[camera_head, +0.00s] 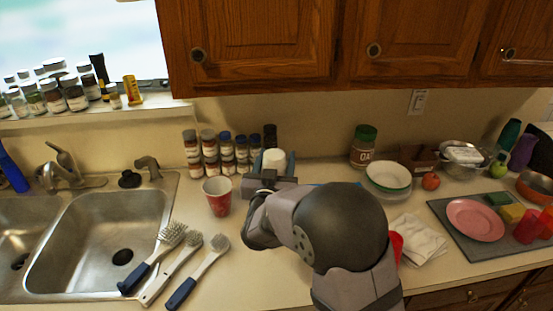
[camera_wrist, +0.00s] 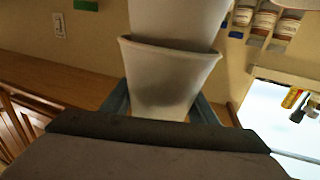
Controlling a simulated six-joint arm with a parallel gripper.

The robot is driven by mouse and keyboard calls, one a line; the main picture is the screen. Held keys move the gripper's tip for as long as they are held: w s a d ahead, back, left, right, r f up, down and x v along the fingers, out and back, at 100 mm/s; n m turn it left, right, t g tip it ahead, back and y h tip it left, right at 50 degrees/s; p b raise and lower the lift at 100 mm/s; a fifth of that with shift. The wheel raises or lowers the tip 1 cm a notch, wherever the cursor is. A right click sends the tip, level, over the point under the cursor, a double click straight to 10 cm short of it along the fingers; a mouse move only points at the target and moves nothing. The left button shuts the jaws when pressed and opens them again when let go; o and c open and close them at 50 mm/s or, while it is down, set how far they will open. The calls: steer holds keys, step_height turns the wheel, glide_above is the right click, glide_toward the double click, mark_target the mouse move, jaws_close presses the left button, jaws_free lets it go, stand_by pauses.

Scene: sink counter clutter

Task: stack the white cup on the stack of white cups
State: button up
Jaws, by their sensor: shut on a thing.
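My gripper (camera_head: 275,170) is shut on a white cup (camera_head: 274,157), near the back of the counter by the jars. In the wrist view, where the room appears upside down, the blue-grey fingers (camera_wrist: 162,108) flank the held white cup (camera_wrist: 166,75). The held cup is upside down, narrow end up. Its rim surrounds the narrow end of another white cup (camera_wrist: 178,20), the visible part of the stack, so the two overlap. I cannot tell whether the held cup is fully seated. In the head view my arm hides the stack.
A red patterned cup (camera_head: 217,196) stands close on the left. Several spice jars (camera_head: 208,150) stand behind it. Brushes (camera_head: 200,267) lie in front, beside the sink (camera_head: 88,240). Bowls (camera_head: 388,176) and a cloth (camera_head: 415,240) are on the right. A red object (camera_head: 396,247) is partly hidden by my arm.

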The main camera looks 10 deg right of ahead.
steer(key=shift+f+b, duration=0.85)
steer(key=shift+f, duration=0.05)
stand_by(0.6)
steer(key=o, duration=1.1)
steer(key=shift+b+v, duration=1.3)
steer(key=shift+v, duration=2.35)
